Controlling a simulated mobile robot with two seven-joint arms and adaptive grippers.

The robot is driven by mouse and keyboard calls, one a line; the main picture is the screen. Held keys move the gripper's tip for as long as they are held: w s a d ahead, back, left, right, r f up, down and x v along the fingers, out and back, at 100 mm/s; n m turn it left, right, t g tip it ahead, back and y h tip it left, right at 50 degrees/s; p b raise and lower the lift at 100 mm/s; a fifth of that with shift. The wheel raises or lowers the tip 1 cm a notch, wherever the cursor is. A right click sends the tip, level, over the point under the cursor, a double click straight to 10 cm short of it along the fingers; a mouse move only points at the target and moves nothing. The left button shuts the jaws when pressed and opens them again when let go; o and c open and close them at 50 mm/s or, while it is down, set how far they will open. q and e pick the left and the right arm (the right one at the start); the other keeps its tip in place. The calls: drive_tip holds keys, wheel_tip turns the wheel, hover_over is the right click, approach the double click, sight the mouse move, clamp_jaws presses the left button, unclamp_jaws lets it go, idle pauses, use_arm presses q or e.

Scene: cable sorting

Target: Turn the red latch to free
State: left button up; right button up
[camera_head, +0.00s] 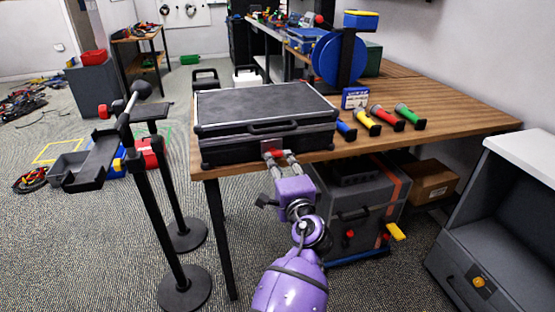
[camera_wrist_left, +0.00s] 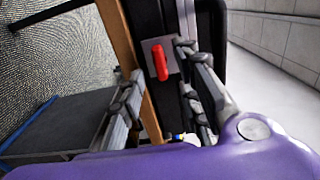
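The black hard case (camera_head: 262,110) lies closed on the wooden table, its handle facing me. The red latch (camera_head: 274,152) is on the case's front face. In the left wrist view the red latch (camera_wrist_left: 160,60) stands out from a small grey plate, its long side running nearly up and down in the picture. My left gripper (camera_head: 280,163) is at the case's front, just below the latch. In the left wrist view its fingers (camera_wrist_left: 160,72) are apart with the latch between and beyond their tips; I cannot tell whether either finger touches it. My right gripper is not in view.
Black stands (camera_head: 160,200) rise at the left. A grey toolbox (camera_head: 352,215) sits under the table, right of my arm. A grey cabinet (camera_head: 490,215) stands at the right.

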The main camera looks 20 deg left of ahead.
sight(275, 156)
use_arm(q)
drive_tip(key=shift+x, duration=2)
clamp_jaws()
